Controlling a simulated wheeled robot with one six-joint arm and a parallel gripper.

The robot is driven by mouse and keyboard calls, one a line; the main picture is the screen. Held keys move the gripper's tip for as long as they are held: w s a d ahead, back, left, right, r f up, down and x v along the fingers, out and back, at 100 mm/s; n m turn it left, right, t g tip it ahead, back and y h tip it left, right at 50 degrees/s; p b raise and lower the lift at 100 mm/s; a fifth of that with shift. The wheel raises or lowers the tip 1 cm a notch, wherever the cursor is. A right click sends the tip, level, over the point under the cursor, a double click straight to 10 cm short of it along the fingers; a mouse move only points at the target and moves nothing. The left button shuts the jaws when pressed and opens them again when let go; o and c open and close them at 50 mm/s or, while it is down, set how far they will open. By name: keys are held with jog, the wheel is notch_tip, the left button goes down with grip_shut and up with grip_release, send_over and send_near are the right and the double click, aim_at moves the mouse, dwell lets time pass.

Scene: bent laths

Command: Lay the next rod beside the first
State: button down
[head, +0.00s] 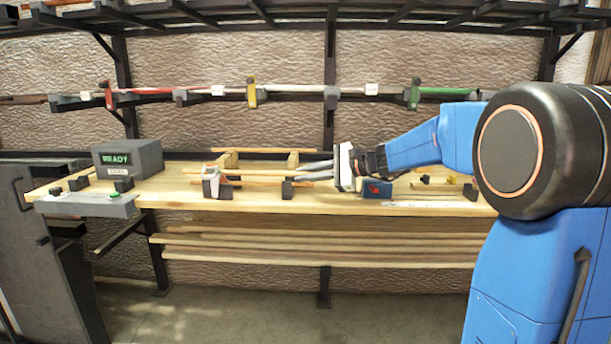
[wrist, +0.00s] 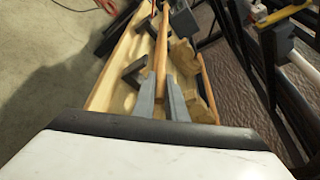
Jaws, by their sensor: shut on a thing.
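My gripper (head: 305,171) reaches in from the right over the workbench, with its fingers pointing left. In the wrist view the two grey fingers (wrist: 166,80) are shut on a thin wooden rod (wrist: 161,48), which runs away from me along the bench. Another thin rod (head: 262,150) lies across two wooden blocks at the back of the bench; in the wrist view it shows partly, to the right of the held rod (wrist: 205,72). The two rods are apart. In the head view the held rod's end at the fingers is hard to make out.
Dark brackets (head: 287,189) stand along the bench's front part. A grey box reading READY (head: 128,158) stands at the left. A blue and red item (head: 376,189) lies below my wrist. Long laths (head: 300,243) are stored under the bench top. A rail with coloured clamps (head: 252,92) runs behind.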

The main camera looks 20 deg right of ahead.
jog(key=shift+f, duration=0.6)
jog(key=c, duration=1.8)
grip_release()
jog(key=shift+r, duration=0.55)
jog(key=v, duration=1.2)
